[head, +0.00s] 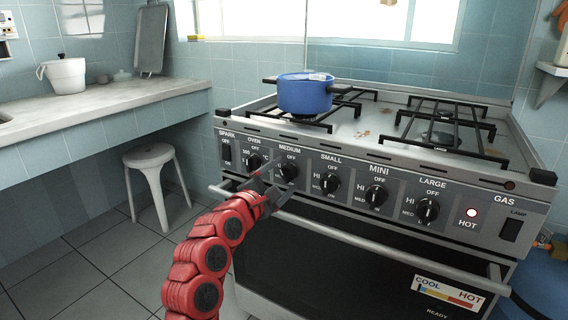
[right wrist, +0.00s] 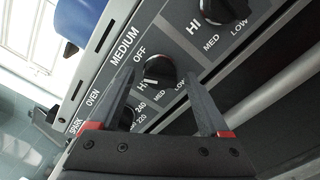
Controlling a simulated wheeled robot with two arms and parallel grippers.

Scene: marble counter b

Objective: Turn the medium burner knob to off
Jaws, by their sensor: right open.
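The black medium burner knob (head: 287,171) sits on the stove's front panel under the MEDIUM label, between the oven and small knobs. In the right wrist view the knob (right wrist: 160,70) shows between my fingertips, and its white mark appears to point toward HI rather than OFF. My right gripper (head: 268,187) is in front of the panel at this knob. Its two grey fingers (right wrist: 158,76) are open, one on each side of the knob. I cannot tell whether they touch it. My left gripper is in neither view.
The oven knob (head: 254,162) is close on the left and the small knob (head: 330,184) on the right. The oven handle bar (head: 380,238) runs below the panel. The HOT lamp (head: 471,213) glows.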

